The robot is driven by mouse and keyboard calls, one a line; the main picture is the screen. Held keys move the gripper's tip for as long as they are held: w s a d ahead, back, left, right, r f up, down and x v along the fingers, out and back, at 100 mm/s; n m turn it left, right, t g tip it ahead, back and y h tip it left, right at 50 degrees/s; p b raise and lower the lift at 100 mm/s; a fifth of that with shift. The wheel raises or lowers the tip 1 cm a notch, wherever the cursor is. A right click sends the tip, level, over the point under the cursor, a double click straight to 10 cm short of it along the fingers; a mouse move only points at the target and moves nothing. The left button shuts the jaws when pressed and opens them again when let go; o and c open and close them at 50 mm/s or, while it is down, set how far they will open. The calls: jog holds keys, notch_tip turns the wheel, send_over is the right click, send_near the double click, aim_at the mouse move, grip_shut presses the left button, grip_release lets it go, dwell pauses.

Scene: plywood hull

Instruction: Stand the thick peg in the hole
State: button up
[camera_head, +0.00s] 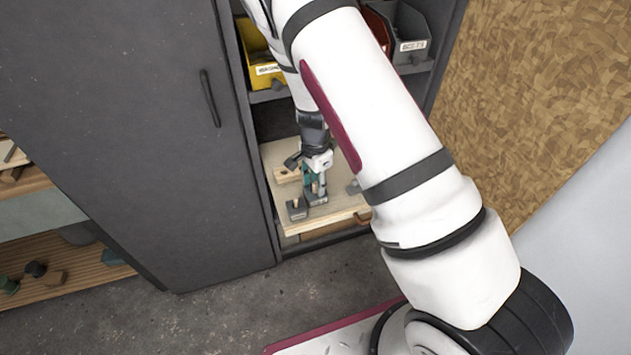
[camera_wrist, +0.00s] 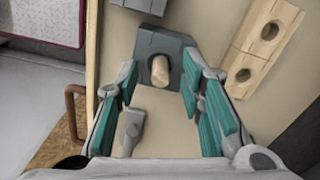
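A pale wooden peg (camera_wrist: 160,70) shows end-on in a dark grey block (camera_wrist: 176,52) in the wrist view. I cannot tell whether it is the thick one. A light wooden block (camera_wrist: 265,45) to the right has round holes, two of them plainly visible and empty. My gripper (camera_wrist: 160,68) is open. Its teal-padded fingers are on either side of the peg, with gaps showing, and the right fingertip is close to the grey block. In the head view my gripper (camera_head: 317,185) is low over the plywood board, partly hiding the blocks.
The plywood board (camera_head: 343,203) lies in an open cabinet bay. A second grey block (camera_head: 297,209) stands near its front left. A small grey fitting (camera_wrist: 131,130) lies by the left finger. A closed cabinet door (camera_head: 140,130) is left; yellow and grey bins (camera_head: 409,45) sit above.

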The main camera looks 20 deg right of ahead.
notch_tip(320, 180, up, 12)
dwell(0.6)
dwell(0.4)
jog(key=s+a+r+n+t+y, duration=0.1)
jog(key=s+r+n, duration=0.35)
jog(key=r, duration=0.55)
jog(key=s+a+r+n+t+y, duration=0.1)
jog(key=s+r+n, duration=0.2)
jog(key=s+r, duration=0.5)
jog(key=s+d+r+n+t+h, duration=0.2)
jog(key=s+r+n+t, duration=0.1)
jog(key=s+r+n, duration=0.4)
jog(key=shift+s+r, duration=1.45)
jog(key=shift+s, duration=2.15)
jog(key=shift+n, duration=0.25)
